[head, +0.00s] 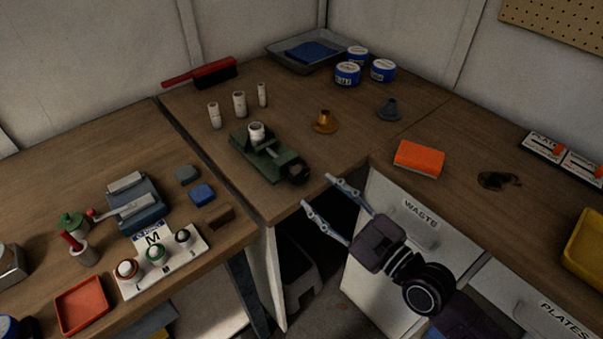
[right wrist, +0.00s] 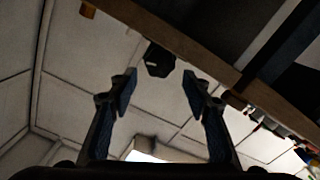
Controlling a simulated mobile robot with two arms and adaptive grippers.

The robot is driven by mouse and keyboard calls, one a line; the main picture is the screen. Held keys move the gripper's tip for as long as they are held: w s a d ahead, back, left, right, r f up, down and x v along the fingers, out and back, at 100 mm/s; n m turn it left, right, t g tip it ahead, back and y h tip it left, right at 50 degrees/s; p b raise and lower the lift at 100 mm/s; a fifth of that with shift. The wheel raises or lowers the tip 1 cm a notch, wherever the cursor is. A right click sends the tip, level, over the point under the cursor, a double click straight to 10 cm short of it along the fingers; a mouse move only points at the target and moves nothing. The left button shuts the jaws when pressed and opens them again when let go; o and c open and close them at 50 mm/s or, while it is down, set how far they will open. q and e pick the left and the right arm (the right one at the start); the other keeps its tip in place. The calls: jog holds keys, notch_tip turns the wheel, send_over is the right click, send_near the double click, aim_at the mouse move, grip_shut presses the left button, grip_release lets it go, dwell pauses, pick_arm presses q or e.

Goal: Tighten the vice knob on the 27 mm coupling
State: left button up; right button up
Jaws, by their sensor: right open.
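The green vice (head: 258,157) sits near the front corner of the middle bench. A pale coupling (head: 257,131) stands upright at its jaws; I cannot read its size. The black vice knob (head: 298,173) is at the vice's front end, by the bench edge. My right gripper (head: 318,190) is open and empty, just in front of the knob, with its fingers pointing towards it. In the right wrist view the knob (right wrist: 160,60) shows beyond and between the open fingertips (right wrist: 159,80), apart from both. My left gripper is not in view.
Several pale cylinders (head: 239,104) stand behind the vice. An orange funnel-like part (head: 324,122) and a grey one (head: 389,109) stand to its right. An orange block (head: 419,157) lies on the right bench. The bench edge (right wrist: 200,60) runs close to the knob.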

aim_at(303, 176)
jog(key=p+x, duration=0.1)
jog(key=x, duration=0.6)
jog(key=shift+w+a, duration=0.1)
jog(key=c, duration=0.9)
jog(key=shift+m, duration=0.4)
jog(key=m+p, duration=0.1)
jog(key=m, duration=0.3)
jog(key=shift+r+m, duration=0.1)
jog(key=shift+m, duration=0.2)
jog(key=shift+w+m+p, duration=0.1)
jog(key=shift+m+p, duration=0.3)
jog(key=shift+m, duration=1.7)
